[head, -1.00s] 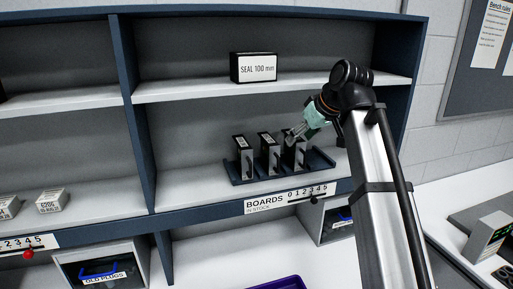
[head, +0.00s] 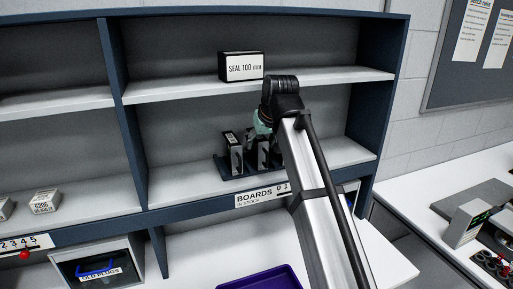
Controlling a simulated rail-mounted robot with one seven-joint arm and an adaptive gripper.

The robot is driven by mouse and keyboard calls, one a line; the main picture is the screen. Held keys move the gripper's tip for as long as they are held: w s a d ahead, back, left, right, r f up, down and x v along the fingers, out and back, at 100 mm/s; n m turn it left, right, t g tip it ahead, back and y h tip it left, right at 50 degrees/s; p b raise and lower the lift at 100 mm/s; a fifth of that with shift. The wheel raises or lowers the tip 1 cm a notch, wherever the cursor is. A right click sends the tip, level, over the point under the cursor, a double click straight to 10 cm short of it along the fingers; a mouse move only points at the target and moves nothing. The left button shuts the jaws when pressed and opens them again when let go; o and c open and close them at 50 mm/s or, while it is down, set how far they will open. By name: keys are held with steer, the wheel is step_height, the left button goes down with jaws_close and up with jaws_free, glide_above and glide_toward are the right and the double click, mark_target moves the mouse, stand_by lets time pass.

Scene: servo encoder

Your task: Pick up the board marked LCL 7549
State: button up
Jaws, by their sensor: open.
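Upright boards stand in a dark rack (head: 222,170) on the middle shelf, above a label reading BOARDS IN STOCK. The left board (head: 232,152) is clear to see. A second board (head: 263,157) shows beside it, partly behind my arm. Anything further right in the rack is hidden by my arm. The print on the boards is too small to read, so I cannot tell which is LCL 7549. My gripper (head: 263,128) is open, at the top of the second board or just behind it. Its fingertips are mostly hidden, and I cannot tell whether it touches a board.
A box marked SEAL 100 mm (head: 242,67) stands on the shelf above. A bin marked OLD PLUGS (head: 100,268) and a purple tray (head: 262,279) are below. The blue shelf divider (head: 124,120) stands left of the rack. The shelf right of my arm looks clear.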

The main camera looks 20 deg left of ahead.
steer(key=shift+p+x, duration=0.95)
steer(key=shift+x, duration=1.3)
steer(key=shift+d, duration=0.1)
jaws_close()
